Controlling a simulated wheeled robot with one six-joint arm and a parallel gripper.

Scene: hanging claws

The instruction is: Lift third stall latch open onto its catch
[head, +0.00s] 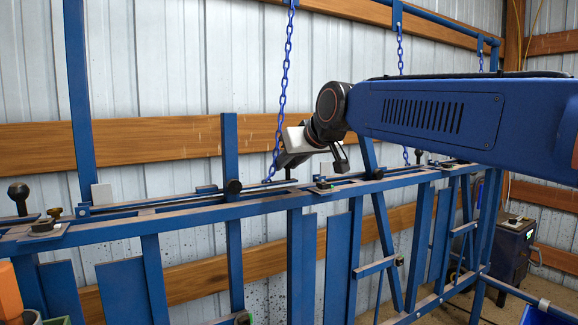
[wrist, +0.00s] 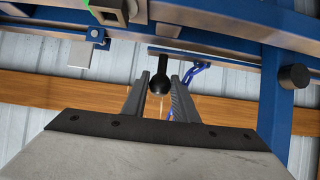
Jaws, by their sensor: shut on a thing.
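The knob's stem joins a thin blue latch bar (wrist: 225,58). I cannot tell the catch from the other rail fittings.
The blue rail (head: 190,216) runs across the view. Another black knob (head: 18,190) stands at the left end. A blue chain (head: 284,85) hangs close beside my gripper; it also shows behind the fingers in the wrist view (wrist: 193,72). A blue post (head: 230,150) stands to the left.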

